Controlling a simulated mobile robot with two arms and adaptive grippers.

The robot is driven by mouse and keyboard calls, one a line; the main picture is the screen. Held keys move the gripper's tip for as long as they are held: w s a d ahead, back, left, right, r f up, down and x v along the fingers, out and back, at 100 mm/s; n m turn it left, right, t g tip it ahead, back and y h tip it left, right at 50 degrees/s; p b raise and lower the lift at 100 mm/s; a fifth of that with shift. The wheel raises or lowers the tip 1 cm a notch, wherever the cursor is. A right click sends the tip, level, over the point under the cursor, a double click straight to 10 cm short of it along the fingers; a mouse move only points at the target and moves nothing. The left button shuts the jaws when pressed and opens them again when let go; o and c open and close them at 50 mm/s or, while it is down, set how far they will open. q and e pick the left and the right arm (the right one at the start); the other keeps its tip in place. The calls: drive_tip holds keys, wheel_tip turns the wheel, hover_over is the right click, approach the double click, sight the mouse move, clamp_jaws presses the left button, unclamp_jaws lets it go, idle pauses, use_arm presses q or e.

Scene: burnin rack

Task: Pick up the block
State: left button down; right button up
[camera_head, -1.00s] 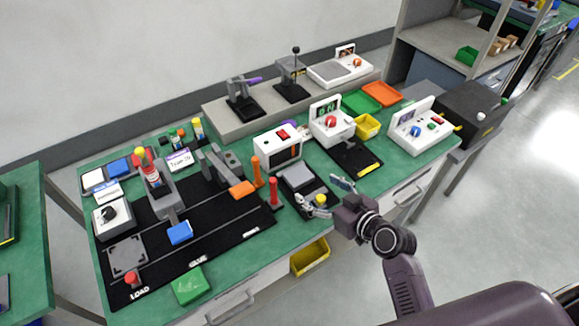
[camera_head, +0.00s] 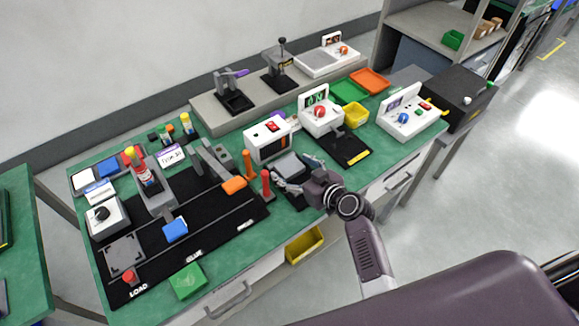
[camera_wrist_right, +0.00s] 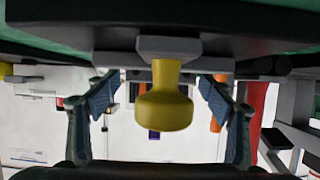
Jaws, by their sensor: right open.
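A green block (camera_head: 188,281) lies on the bench's front edge, left of centre. A blue block (camera_head: 175,230) sits on the black mat below the glue-stick stand. The frames do not show which of these the task means. My right gripper (camera_head: 287,179) is open at the small press with a grey plate (camera_head: 289,164). In the right wrist view, a yellow knob (camera_wrist_right: 165,106) stands between its two spread fingers, apparently untouched. The gripper hides this knob in the head view. Both blocks are well to the left of the gripper. My left gripper is not in view.
Red (camera_head: 266,184) and orange (camera_head: 247,164) upright handles stand just left of my right gripper. A white box with a red button (camera_head: 270,138) is behind it. A yellow bin (camera_head: 304,245) hangs below the bench front. Open floor lies to the right.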

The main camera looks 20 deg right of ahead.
drive_tip(key=shift+c, duration=0.6)
drive_tip(key=c, duration=1.2)
drive_tip(key=shift+o, duration=0.2)
